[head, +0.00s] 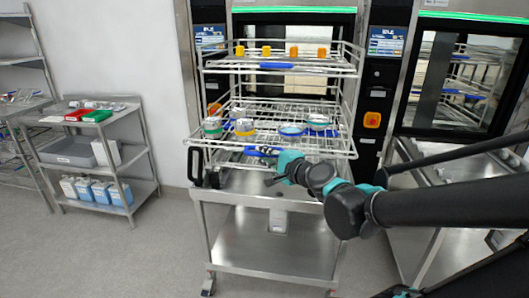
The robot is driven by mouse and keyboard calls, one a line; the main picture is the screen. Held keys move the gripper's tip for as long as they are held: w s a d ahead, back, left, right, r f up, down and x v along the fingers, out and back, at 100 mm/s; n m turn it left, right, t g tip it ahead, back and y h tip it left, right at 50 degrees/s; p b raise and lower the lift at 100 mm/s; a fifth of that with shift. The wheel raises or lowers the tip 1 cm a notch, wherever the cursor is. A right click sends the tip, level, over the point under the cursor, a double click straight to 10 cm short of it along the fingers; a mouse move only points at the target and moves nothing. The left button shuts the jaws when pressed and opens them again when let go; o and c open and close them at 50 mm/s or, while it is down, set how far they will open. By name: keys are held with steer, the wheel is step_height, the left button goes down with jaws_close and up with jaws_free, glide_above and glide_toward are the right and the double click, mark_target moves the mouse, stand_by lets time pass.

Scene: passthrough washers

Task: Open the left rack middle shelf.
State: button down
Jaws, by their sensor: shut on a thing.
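The left rack (351,95) is a wire rack on a steel trolley (275,243), in front of the left washer. Its middle shelf (222,145) is a wire basket with a blue handle (249,150) at its front edge. The shelf's front edge appears to stick out forward of the rack. My gripper (267,154) reaches in from the right and is shut on the blue handle. The gripper hides part of the handle, and fine finger contact is too small to see.
The top shelf (222,68) holds several orange-capped items and has its own blue handle. A second washer (470,80) with another rack stands at the right. A steel side cart (65,160) with trays and bottles is at the left. Floor (110,255) is clear at front left.

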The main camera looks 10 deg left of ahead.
stand_by(0.3)
steer(key=c, duration=1.5)
jaws_free()
steer(key=shift+c, duration=0.2)
steer(key=shift+s+d, duration=0.1)
steer(key=v, duration=1.1)
steer(key=shift+s+d, duration=0.2)
steer(key=shift+s, duration=0.15)
